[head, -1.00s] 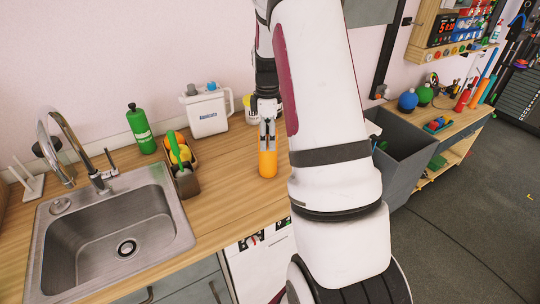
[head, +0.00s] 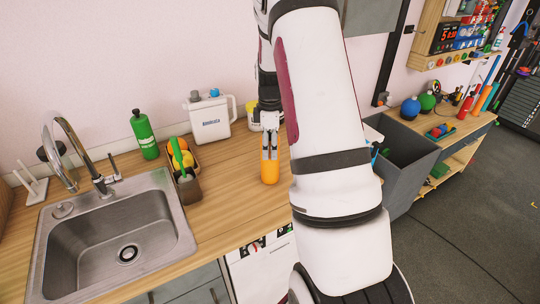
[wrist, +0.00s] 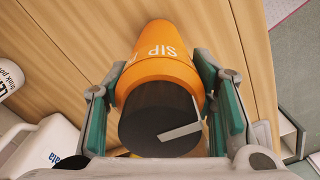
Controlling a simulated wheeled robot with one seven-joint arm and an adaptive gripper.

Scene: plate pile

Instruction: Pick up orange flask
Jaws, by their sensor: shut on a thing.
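The orange flask (head: 270,173) is upright on the wooden counter, right of the sink, and appears to rest on it. In the wrist view the flask (wrist: 165,55) shows white lettering and a dark cap pointing toward the camera. My gripper (head: 269,154) reaches down from above and is shut on the flask. In the wrist view its green-padded fingers lie on both sides of the flask near the cap. My arm hides part of the counter to the right.
A steel sink (head: 58,270) with a faucet is at left. A green bottle (head: 144,134), a caddy (head: 187,188) with a green brush and a white jug (head: 208,120) stand near the flask. A grey bin (head: 410,160) is right of my arm.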

